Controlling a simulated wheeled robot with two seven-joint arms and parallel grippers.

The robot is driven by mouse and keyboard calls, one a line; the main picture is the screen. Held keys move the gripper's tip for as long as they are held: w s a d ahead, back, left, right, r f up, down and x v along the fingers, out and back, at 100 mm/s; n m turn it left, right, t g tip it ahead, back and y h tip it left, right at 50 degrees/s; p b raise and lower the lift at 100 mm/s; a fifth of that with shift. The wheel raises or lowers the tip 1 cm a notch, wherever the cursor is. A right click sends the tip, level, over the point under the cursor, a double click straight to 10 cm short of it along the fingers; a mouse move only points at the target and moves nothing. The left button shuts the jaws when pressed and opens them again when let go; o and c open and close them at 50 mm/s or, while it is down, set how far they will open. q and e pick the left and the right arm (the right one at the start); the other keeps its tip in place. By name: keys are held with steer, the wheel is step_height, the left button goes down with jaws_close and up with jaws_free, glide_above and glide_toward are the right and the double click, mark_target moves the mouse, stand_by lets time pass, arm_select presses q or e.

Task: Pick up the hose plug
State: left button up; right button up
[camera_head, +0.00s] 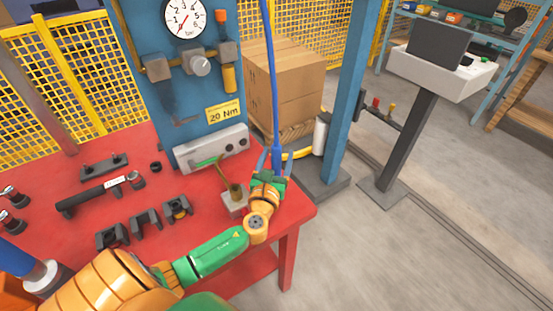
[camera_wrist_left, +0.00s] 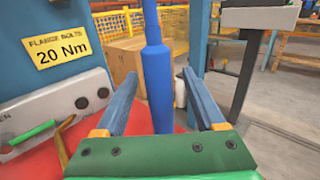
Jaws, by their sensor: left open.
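The hose plug (camera_head: 276,147) is a blue, thicker piece at the lower end of a thin blue hose (camera_head: 267,60) that hangs from above, near the right corner of the red table. In the left wrist view the hose plug (camera_wrist_left: 158,85) stands upright between the two fingers. My left gripper (camera_head: 273,163) is open, with blue fingers on either side of the plug; its fingers also show in the left wrist view (camera_wrist_left: 160,82). A gap shows on both sides of the plug there. The plug's lower end is hidden behind the gripper body. My right gripper is not in view.
The red table (camera_head: 200,240) holds a grey block (camera_head: 235,203) beside the gripper, a torque wrench (camera_head: 95,192) and several black clamps. A blue panel with a gauge (camera_head: 186,18) stands behind. A cardboard box (camera_head: 285,85) and a blue post (camera_head: 352,90) are beyond.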

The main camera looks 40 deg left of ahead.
arm_select(q)
steer(key=x, duration=0.2)
steer(key=shift+w+a+f, duration=0.1)
steer(key=shift+w+f, duration=0.1)
steer(key=shift+w, duration=0.05)
steer(key=shift+w+f, duration=0.1)
steer(key=shift+w, duration=0.05)
steer(key=c, duration=0.7)
jaws_close()
